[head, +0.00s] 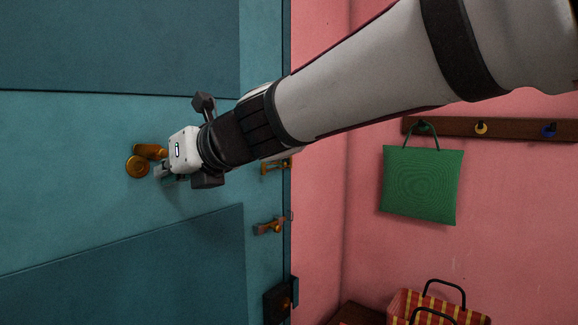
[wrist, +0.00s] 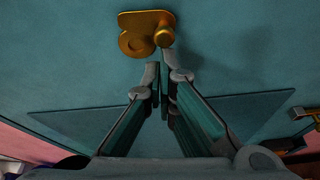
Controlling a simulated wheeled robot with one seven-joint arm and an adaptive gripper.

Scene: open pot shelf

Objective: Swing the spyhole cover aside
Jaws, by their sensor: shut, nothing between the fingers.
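The brass spyhole fitting is on the teal door (head: 60,130). In the head view it shows as a round disc (head: 137,167) beside a short stubby brass piece (head: 150,151). I cannot tell for sure which part is the cover. My gripper (wrist: 158,68) is shut and empty, its tips just below the knob in the wrist view. In the head view my gripper (head: 162,172) is partly hidden; contact is unclear.
Brass door hardware (head: 275,227) and a dark box-like fitting (head: 279,301) are near the door's right edge. A green bag (head: 421,185) hangs from a hook rail on the pink wall. A striped bag (head: 440,307) stands below. The door around the fitting is clear.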

